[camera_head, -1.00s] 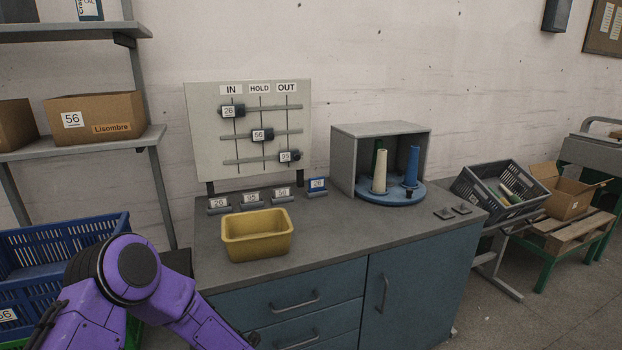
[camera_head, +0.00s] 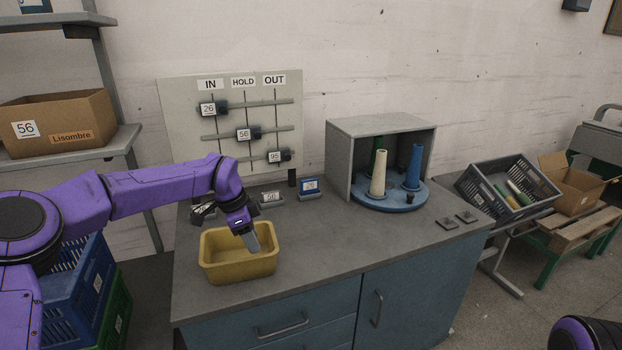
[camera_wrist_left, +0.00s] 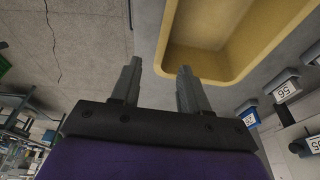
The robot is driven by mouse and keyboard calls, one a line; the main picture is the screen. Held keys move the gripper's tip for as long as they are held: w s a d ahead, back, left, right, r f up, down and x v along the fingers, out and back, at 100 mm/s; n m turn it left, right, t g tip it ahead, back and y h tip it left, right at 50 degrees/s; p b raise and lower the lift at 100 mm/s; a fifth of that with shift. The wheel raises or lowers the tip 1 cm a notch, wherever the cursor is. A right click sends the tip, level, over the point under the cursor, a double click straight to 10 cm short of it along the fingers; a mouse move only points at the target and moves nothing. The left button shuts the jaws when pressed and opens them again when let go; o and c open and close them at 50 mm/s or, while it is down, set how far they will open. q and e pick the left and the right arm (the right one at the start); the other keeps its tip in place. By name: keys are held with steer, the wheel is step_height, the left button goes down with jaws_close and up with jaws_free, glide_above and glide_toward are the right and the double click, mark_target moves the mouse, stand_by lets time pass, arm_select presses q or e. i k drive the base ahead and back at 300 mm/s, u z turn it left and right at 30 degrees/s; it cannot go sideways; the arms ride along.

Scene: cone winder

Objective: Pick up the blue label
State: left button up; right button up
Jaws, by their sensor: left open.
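The blue label (camera_head: 310,186) reads 26 and sits in a small holder on the cabinet top, at the right end of a row of label holders below the board. It also shows in the left wrist view (camera_wrist_left: 249,117), right of the fingers. My left gripper (camera_head: 253,242) is open and empty, pointing down at the yellow bin, to the left of the blue label and nearer the front. In the left wrist view its two fingers (camera_wrist_left: 160,68) stand apart with nothing between them. My right gripper is out of view.
The yellow bin (camera_head: 212,265) stands on the cabinet top. A white label holder reading 56 (camera_head: 271,198) is left of the blue one. The board (camera_head: 185,135) stands behind. A grey box (camera_head: 345,160) with cones on a blue turntable (camera_head: 385,201) is to the right.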

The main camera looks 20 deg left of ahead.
mark_target(309, 185)
steer(key=i, duration=1.5)
steer(key=z, duration=0.05)
